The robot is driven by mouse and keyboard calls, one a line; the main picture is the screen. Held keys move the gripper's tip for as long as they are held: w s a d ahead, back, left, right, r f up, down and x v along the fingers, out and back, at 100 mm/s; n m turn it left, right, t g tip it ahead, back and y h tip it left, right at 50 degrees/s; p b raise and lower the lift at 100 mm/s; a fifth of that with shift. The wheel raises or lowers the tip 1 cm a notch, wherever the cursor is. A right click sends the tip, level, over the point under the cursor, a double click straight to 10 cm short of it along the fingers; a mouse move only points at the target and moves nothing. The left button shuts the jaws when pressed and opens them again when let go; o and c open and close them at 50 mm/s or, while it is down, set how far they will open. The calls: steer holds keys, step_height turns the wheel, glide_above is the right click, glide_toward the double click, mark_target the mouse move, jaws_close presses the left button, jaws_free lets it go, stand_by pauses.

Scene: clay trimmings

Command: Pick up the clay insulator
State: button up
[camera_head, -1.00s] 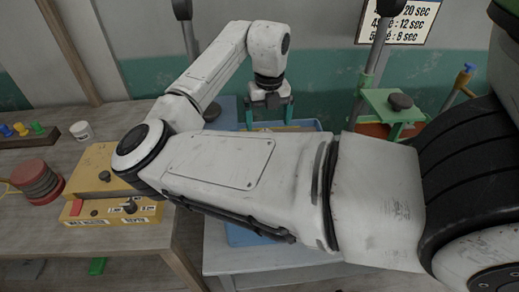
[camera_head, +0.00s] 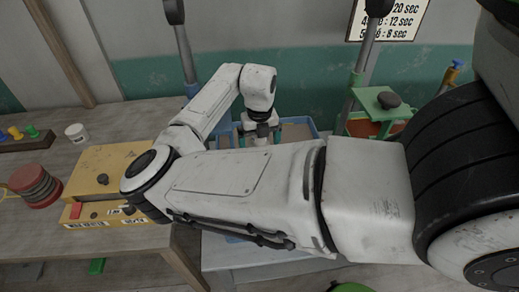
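My gripper (camera_head: 257,137) is at the end of my arm, low over the blue tray (camera_head: 312,127) on the grey table. The fingers point down at the tray and are largely hidden behind my wrist and forearm. A small pale piece shows by the fingers, but I cannot tell whether it is the clay insulator or whether it is held. My arm covers the front of the tray and much of its contents.
A yellow box (camera_head: 105,172) with a knob, a reddish round stack (camera_head: 36,184) and a white cup (camera_head: 76,133) stand on the wooden table at left. A green-topped stand (camera_head: 383,103) is right of the tray. A grey post (camera_head: 184,50) rises behind.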

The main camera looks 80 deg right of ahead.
steer(key=shift+r, duration=0.1)
steer(key=c, duration=1.7)
